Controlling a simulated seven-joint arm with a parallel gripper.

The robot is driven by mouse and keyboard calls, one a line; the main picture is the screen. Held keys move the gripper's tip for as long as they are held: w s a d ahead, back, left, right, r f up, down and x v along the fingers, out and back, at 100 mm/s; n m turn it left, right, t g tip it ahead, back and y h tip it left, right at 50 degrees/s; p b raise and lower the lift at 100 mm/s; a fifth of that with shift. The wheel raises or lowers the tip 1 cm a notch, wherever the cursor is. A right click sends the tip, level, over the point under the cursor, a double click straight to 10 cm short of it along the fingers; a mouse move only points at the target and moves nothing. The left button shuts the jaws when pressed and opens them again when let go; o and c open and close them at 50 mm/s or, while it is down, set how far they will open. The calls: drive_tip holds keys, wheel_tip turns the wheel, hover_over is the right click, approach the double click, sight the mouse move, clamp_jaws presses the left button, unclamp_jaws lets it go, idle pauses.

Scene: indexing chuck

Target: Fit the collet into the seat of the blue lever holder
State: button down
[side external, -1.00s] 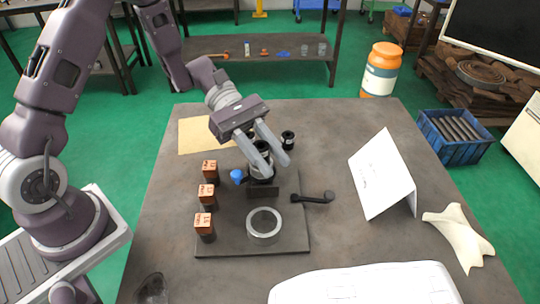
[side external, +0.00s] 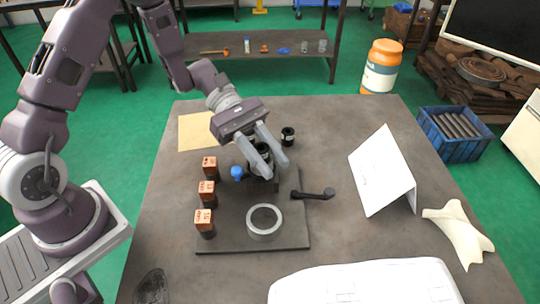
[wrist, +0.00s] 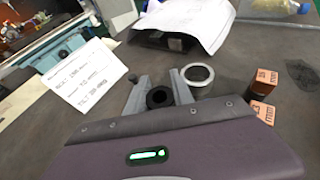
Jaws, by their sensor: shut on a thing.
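My gripper (side external: 271,168) is shut on the collet, a dark hollow cylinder that shows between the fingers in the wrist view (wrist: 158,97). In the side view the fingers hide much of it. The blue lever holder shows by its blue knob (side external: 237,173), just left of my fingertips. Its dark body is mostly hidden behind and below the fingers. The collet is over or at the holder; I cannot tell whether it touches the seat.
A dark base plate (side external: 230,240) carries a pale ring (side external: 264,222), and several copper-coloured blocks (side external: 206,190) stand along its left side. A black crank handle (side external: 313,195) lies right. A black cylinder (side external: 288,136) stands behind the gripper. A folded white card (side external: 383,175) stands right.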

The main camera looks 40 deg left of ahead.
sight(256, 145)
drive_tip(key=shift+f, duration=0.45)
drive_tip(key=c, duration=1)
unclamp_jaws()
drive_tip(key=v, duration=0.7)
drive_tip(key=shift+a, duration=0.1)
